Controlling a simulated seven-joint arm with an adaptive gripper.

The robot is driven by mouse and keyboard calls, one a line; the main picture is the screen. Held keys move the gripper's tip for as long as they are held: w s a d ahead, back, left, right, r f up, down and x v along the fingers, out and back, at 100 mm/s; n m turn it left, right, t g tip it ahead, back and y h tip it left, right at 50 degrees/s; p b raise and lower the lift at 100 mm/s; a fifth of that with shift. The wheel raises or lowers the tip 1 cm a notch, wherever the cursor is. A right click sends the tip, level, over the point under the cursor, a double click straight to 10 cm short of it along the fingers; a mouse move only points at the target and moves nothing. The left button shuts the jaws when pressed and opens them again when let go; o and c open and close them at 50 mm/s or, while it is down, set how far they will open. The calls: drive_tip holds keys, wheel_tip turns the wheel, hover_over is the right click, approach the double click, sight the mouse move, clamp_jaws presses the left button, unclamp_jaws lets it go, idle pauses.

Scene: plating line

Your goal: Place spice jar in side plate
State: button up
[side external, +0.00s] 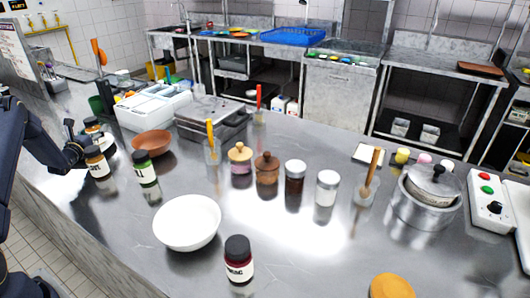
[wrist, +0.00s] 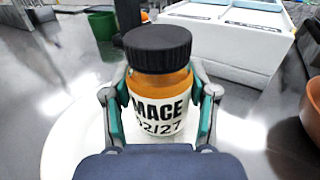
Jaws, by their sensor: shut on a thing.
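The jar is upright. A round white surface, seemingly the side plate (wrist: 62,140), shows beneath and around it in the wrist view. I cannot tell whether the jar touches it. In the side view, my gripper (side external: 82,151) is at the left, at the held jar (side external: 97,163); the plate is hard to make out there.
Other dark-lidded jars (side external: 145,168) (side external: 93,127) stand close by. A terracotta bowl (side external: 153,143) and a white container (side external: 150,108) are behind. A white bowl (side external: 187,222) and a red jar (side external: 239,262) stand nearer the front. Several jars line the counter's middle.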

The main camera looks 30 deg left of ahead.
sight(90, 133)
drive_tip(key=shift+f, duration=0.2)
drive_tip(key=o, duration=1.5)
drive_tip(key=shift+f, duration=0.1)
drive_tip(key=shift+r, duration=0.35)
drive_tip(key=v, duration=0.7)
drive_tip(key=shift+s+d+r, duration=0.15)
drive_tip(key=shift+s+r, duration=0.1)
drive_tip(key=shift+r, duration=0.05)
